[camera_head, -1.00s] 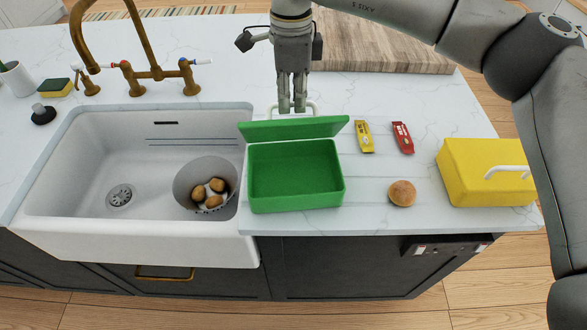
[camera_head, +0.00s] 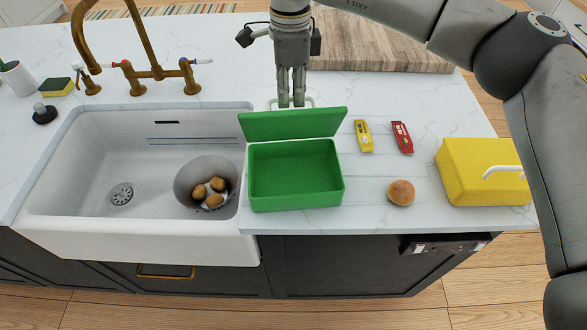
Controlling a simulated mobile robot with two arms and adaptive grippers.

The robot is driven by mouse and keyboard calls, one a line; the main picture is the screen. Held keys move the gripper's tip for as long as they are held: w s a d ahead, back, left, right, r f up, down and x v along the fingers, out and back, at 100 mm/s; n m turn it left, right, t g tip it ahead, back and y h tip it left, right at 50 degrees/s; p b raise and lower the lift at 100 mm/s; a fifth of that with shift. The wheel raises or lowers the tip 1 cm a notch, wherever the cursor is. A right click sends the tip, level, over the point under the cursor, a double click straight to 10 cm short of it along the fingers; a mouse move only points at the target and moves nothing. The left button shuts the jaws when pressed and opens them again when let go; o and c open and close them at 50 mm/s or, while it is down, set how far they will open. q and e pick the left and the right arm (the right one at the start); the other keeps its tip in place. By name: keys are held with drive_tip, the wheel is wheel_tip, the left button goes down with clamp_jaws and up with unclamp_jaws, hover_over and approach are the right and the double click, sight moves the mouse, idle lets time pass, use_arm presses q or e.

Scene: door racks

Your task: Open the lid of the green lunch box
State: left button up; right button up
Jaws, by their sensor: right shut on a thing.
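The green lunch box (camera_head: 300,203) stands on the white counter just right of the sink. Its lid (camera_head: 292,123) is swung up and tilted back at the rear edge, and the inside looks empty. A white handle (camera_head: 311,101) shows behind the lid's top edge. My right gripper (camera_head: 291,104) is at the back of the raised lid, pointing down at the handle. It is shut on the handle, though the lid partly hides the contact. My left gripper is not in view.
A yellow lunch box (camera_head: 468,185) with a white handle stands at the right. A bun (camera_head: 401,192), a yellow packet (camera_head: 363,136) and a red packet (camera_head: 402,137) lie between. The sink (camera_head: 90,180) holds a bowl (camera_head: 187,180) with several potatoes. A wooden board (camera_head: 390,50) lies behind.

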drive_tip(key=o, duration=0.7)
drive_tip(key=shift+r+p, duration=2.45)
drive_tip(key=shift+r, duration=1.35)
clamp_jaws()
drive_tip(key=shift+f, duration=0.1)
